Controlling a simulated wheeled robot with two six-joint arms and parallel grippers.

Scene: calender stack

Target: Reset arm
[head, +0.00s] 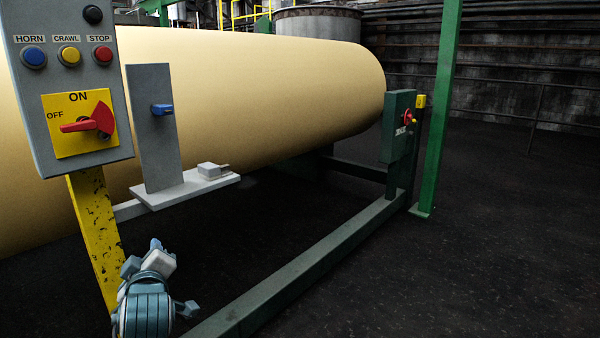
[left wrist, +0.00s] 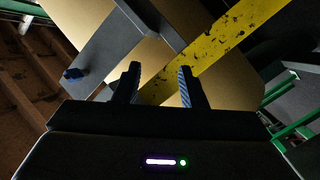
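My left arm rises from the bottom of the head view, with my left gripper (head: 156,252) low beside the yellow post (head: 95,235). In the left wrist view the gripper (left wrist: 158,75) has its two dark fingers spread apart with nothing between them. The yellow post (left wrist: 215,55) shows beyond the fingers, apart from them as far as I can tell. The grey control box (head: 70,85) hangs above the gripper. My right gripper is not in view.
A large cream roll (head: 260,95) lies behind. A grey upright plate with a blue knob (head: 161,109) stands on a light shelf (head: 185,189). A green floor beam (head: 300,270) runs to a green box (head: 398,125) and a green column (head: 440,110). Dark floor at right is clear.

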